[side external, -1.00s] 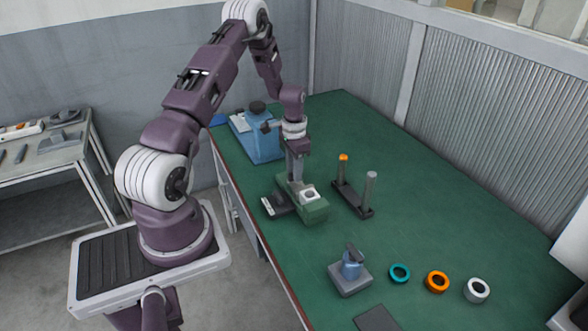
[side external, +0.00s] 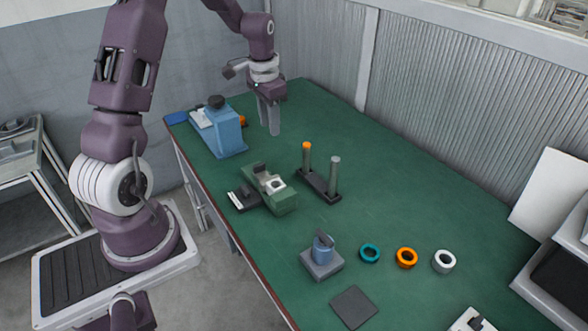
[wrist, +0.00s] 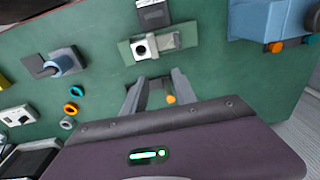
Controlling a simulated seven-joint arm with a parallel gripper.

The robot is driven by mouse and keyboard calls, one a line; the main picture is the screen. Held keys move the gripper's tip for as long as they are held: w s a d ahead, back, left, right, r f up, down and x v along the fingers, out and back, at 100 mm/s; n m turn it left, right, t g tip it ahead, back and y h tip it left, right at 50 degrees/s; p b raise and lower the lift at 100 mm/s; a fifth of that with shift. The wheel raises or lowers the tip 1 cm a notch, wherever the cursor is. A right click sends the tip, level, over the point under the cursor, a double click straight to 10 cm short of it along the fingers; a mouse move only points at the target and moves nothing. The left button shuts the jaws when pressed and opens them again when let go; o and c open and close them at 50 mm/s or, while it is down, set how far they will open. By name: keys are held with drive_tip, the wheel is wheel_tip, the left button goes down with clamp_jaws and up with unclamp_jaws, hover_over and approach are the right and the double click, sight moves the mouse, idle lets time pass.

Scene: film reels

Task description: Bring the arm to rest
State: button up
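My gripper (side external: 269,117) hangs above the far part of the green table (side external: 420,215), to the right of the blue machine. It holds nothing, and its two fingers point down with a gap between them. In the wrist view my gripper (wrist: 158,88) also shows its fingers apart, with part of the two-post stand visible between them. The green fixture (side external: 283,203) stands nearer the camera, apart from my gripper, with a white piece (side external: 275,186) on it.
The blue machine (side external: 226,137) is close to my gripper. The two-post stand (side external: 318,187) stands right of the fixture. A small blue-grey device (side external: 322,262), a teal ring (side external: 369,253), an orange ring (side external: 406,258) and a white ring (side external: 444,261) are nearer the front. The table's right side is largely clear.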

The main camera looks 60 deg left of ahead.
drive_tip(key=s+d+r+t, duration=0.2)
drive_tip(key=s+d+r, duration=0.3)
drive_tip(key=d+r, duration=0.7)
drive_tip(key=s+d+r+t, duration=0.2)
drive_tip(key=s+d+r, duration=0.2)
drive_tip(key=s+d, duration=0.7)
drive_tip(key=s, duration=0.5)
drive_tip(key=shift+s+d+r+t+h, duration=0.15)
drive_tip(key=shift+s+d+t+h, duration=0.15)
drive_tip(key=shift+t, duration=0.1)
drive_tip(key=shift+w, duration=0.15)
